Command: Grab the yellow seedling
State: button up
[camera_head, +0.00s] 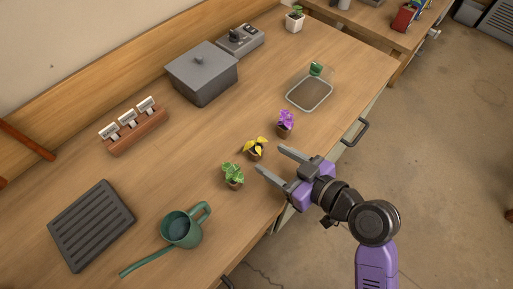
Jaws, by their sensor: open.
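The yellow seedling (256,146) has yellow leaves and a small brown pot, and stands upright on the wooden bench near its front edge. A green seedling (232,174) stands to its lower left and a purple seedling (286,121) to its upper right. My gripper (269,160) is open and empty. Its two fingers point left toward the seedlings, with the fingertips just below and to the right of the yellow seedling. The fingers appear apart from it; their height over the bench is hard to tell.
A green watering can (181,228) and a dark slatted tray (92,226) are at the lower left. A grey lidded box (202,75), a brown block with white tags (134,129) and a clear tray (309,95) stand farther back. Bare bench lies behind the seedlings.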

aim_at(261, 154)
jog(key=shift+f+p+x, duration=0.15)
jog(key=shift+p+x, duration=0.25)
jog(key=shift+x, duration=1.5)
jog(key=shift+f+p+x, duration=0.1)
jog(key=shift+p+x, duration=0.3)
jog(key=shift+x, duration=1.55)
jog(key=shift+s+d, duration=0.1)
jog(key=shift+s, duration=0.05)
grip_shut()
